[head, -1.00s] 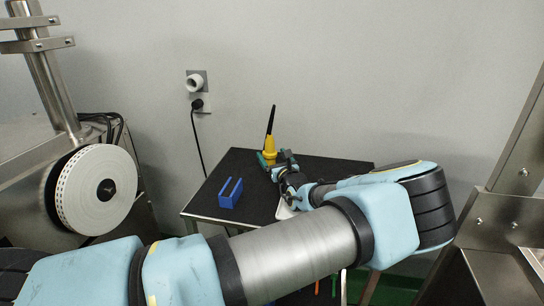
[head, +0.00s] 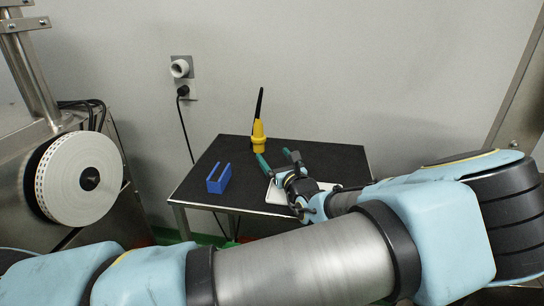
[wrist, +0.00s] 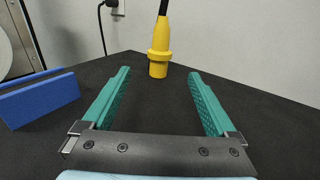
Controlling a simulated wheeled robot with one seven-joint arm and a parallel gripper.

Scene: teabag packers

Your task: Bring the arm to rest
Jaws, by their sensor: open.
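My gripper (head: 276,158) is over the small black table, its two green fingers spread apart with nothing between them. In the wrist view my gripper (wrist: 158,82) points at a yellow tool with a black rod (wrist: 158,55), which stands upright on the table just beyond the fingertips, apart from them. The same yellow tool (head: 259,136) shows in the head view near the table's back edge. My arm reaches across the lower part of the head view and hides the table's front right.
The black table (head: 235,150) carries a blue slotted block (head: 219,178) at left and a white flat object (head: 275,196) partly under my gripper. A machine with a white reel (head: 80,185) stands at left. A wall socket with a plug (head: 183,91) is behind.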

